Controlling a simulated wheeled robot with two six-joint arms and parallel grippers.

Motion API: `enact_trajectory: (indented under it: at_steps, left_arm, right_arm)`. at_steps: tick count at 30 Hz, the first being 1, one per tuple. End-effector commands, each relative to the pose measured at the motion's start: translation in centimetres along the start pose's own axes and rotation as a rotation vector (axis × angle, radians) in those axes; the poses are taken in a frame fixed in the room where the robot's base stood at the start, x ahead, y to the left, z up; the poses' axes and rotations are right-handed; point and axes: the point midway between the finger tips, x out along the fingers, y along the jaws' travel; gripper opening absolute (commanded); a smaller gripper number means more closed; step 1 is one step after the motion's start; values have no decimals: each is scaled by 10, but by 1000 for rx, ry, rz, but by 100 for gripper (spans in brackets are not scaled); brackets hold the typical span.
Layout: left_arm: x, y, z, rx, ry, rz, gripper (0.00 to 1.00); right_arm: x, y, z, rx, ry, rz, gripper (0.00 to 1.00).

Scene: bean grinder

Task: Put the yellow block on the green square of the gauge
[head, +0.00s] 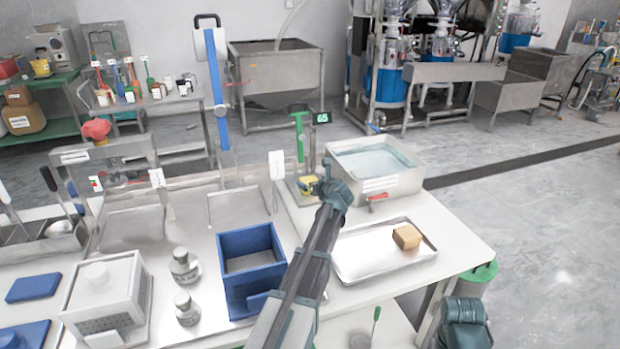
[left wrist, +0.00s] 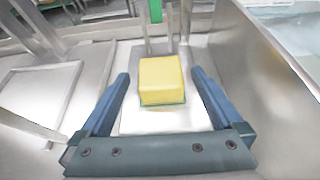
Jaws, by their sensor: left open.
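The yellow block (left wrist: 162,82) sits on the gauge's pale plate (left wrist: 135,122) in the left wrist view. A thin green edge (left wrist: 178,103) shows along its base, so it stands on the green square, most of which it hides. In the head view the yellow block (head: 306,184) shows small on the gauge (head: 299,150), partly behind my left gripper (head: 324,183). My left gripper (left wrist: 161,75) is open, with one finger on each side of the block and a visible gap to each. Nothing is in its grip.
A water-filled steel basin (head: 375,165) stands right of the gauge. A metal tray (head: 362,262) with a tan block (head: 407,236) lies in front. A blue open box (head: 250,262) and two grey weights (head: 185,267) stand to the left of my left arm.

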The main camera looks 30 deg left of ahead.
Motion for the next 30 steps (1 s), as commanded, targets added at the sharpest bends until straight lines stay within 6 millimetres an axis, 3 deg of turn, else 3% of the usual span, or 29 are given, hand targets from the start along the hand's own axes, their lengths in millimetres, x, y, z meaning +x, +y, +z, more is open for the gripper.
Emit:
enact_trajectory:
  at_steps: [1, 3, 12, 30]
  left_arm:
    - [-17, 2, 3, 2, -1, -2, 100]
    - [-31, 2, 3, 2, -1, -2, 100]
    - [-72, 1, 1, 1, -1, 0, 100]
    - [-78, 0, 0, 0, -1, 0, 100]
  right_arm:
    - [-9, 1, 0, 0, 0, 0, 50]
    - [-14, 1, 1, 0, 0, 0, 50]
    - [-28, 3, 2, 0, 0, 0, 50]
    - [-30, 3, 2, 0, 0, 0, 50]
